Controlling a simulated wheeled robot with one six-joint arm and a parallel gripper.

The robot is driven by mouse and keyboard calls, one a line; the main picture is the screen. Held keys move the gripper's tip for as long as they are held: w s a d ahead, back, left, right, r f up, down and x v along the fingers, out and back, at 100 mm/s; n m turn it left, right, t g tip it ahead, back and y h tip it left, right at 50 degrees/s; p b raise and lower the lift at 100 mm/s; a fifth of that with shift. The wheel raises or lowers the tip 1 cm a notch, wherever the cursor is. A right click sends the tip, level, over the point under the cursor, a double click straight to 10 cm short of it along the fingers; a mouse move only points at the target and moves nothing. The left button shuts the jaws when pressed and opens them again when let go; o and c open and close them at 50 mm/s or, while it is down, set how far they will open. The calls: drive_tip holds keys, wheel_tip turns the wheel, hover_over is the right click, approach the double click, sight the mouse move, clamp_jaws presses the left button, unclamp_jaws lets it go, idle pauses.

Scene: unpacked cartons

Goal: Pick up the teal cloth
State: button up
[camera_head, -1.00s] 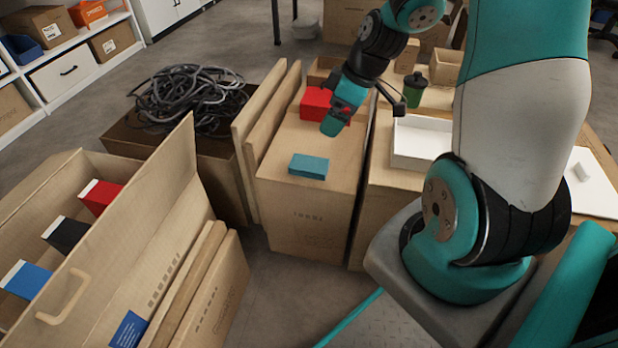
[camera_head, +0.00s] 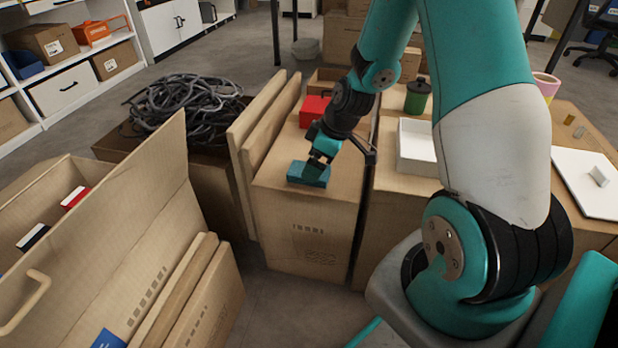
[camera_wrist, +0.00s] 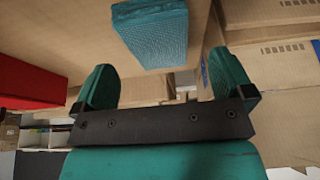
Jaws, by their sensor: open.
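The teal cloth (camera_head: 303,176) is a folded, flat block lying on top of the middle carton in the head view. In the wrist view the cloth (camera_wrist: 152,36) shows its woven surface at the top centre, ahead of my fingers. My gripper (camera_head: 318,162) is right above the cloth in the head view and hides part of its top. In the wrist view my gripper (camera_wrist: 162,68) has its two teal fingers wide apart, with nothing held between them. I cannot tell whether a finger touches the cloth.
A red box (camera_head: 314,109) stands behind the cloth on the same carton (camera_head: 315,225). Upright carton flaps (camera_head: 253,135) rise at its left. A white tray (camera_head: 418,150) and a green cup (camera_head: 417,97) are to the right. Coiled cables (camera_head: 187,108) lie at the left.

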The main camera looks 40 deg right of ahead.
sight(294, 174)
drive_tip(key=b+x, duration=0.2)
drive_tip(key=x, duration=0.2)
drive_tip(key=shift+d, duration=0.15)
drive_tip(key=shift+r, duration=0.1)
drive_tip(key=c, duration=1)
